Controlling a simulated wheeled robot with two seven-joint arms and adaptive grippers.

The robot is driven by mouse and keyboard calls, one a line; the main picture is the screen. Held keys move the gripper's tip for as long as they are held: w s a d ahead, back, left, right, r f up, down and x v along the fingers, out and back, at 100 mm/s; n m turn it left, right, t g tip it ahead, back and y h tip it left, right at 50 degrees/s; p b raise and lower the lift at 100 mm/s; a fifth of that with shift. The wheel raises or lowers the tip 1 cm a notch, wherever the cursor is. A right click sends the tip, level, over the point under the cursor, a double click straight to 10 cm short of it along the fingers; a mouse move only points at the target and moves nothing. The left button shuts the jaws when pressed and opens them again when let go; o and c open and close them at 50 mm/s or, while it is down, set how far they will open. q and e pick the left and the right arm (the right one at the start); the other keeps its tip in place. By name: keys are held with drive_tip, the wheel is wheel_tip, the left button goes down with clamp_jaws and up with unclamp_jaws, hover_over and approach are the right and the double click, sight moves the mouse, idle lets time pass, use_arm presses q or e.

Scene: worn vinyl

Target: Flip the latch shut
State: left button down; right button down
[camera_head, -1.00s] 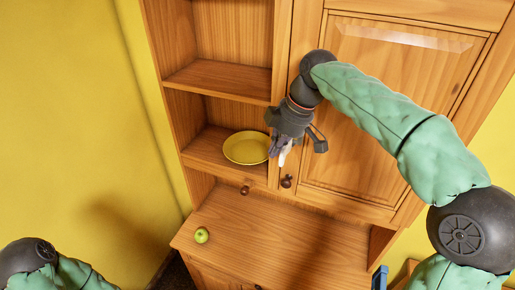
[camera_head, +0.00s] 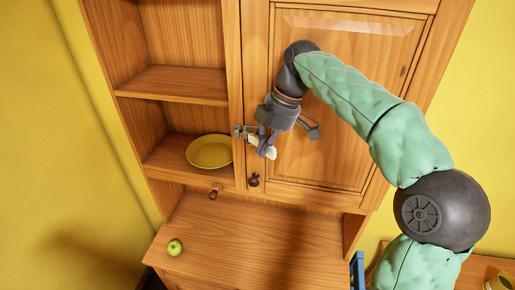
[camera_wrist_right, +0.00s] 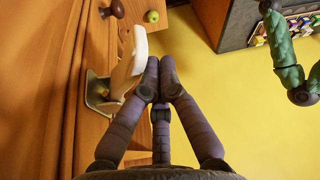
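The latch is a white lever on a grey metal base, mounted on the wooden cabinet front. In the right wrist view the lever (camera_wrist_right: 131,62) sticks out from the wood, just left of my fingers. The right gripper (camera_head: 262,141) also shows before the cabinet door (camera_head: 330,115). My left gripper is not in view.
A dark door knob (camera_head: 253,180) sits just below the latch. A yellow plate (camera_head: 209,152) stands on the open shelf to the left. A green apple (camera_head: 174,247) lies on the lower counter (camera_head: 250,240). A blue object (camera_head: 357,270) is at the lower right.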

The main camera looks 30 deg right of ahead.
drive_tip(key=shift+d, duration=0.55)
drive_tip(key=shift+w, duration=0.15)
idle(0.4)
drive_tip(key=shift+w+a+p, duration=0.3)
drive_tip(key=shift+w+p, duration=0.1)
drive_tip(key=shift+w, duration=0.25)
